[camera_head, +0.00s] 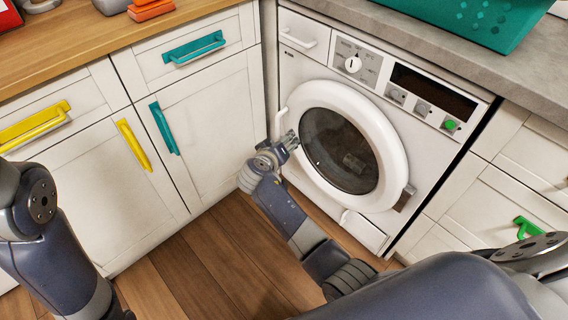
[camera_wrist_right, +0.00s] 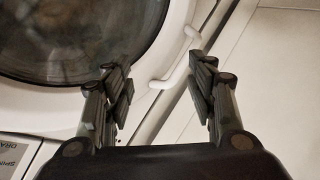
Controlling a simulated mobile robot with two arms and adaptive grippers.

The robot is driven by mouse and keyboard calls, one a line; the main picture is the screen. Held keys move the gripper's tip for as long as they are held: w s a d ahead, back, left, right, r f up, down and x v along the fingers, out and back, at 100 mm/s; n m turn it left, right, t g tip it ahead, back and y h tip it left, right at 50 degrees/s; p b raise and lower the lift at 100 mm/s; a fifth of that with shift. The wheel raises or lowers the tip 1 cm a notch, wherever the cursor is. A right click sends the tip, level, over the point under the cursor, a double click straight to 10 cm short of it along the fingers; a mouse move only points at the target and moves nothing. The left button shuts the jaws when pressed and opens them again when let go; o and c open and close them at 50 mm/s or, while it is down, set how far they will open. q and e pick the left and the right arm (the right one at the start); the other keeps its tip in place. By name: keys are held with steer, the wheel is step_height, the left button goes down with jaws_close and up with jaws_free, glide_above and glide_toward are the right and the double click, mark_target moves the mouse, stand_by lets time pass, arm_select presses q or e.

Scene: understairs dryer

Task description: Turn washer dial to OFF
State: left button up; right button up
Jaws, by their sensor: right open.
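The washer (camera_head: 300,72) stands under the grey counter, its round door (camera_head: 341,150) shut. The washer dial (camera_head: 353,64) is a white round knob on the panel at the upper left, with a dark pointer mark that looks upright. Its printed labels are too small to read. My right gripper (camera_head: 291,140) is in front of the left rim of the door, below the dial. In the right wrist view my right gripper (camera_wrist_right: 162,100) is open and empty, with the door glass (camera_wrist_right: 75,40) and a white handle behind it. The left gripper is out of view; only part of my left arm shows.
A white curved handle (camera_head: 280,122) sits at the washer's left edge. A teal basket (camera_head: 470,18) stands on the counter. Cabinets with teal and yellow handles are at left. The wooden floor (camera_head: 200,265) is clear.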

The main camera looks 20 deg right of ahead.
steer(key=s+a+f+n+g+y+p, duration=0.1)
steer(key=s+f+p, duration=0.2)
steer(key=f, duration=0.4)
steer(key=shift+s+n+y, duration=0.4)
steer(key=shift+s, duration=0.25)
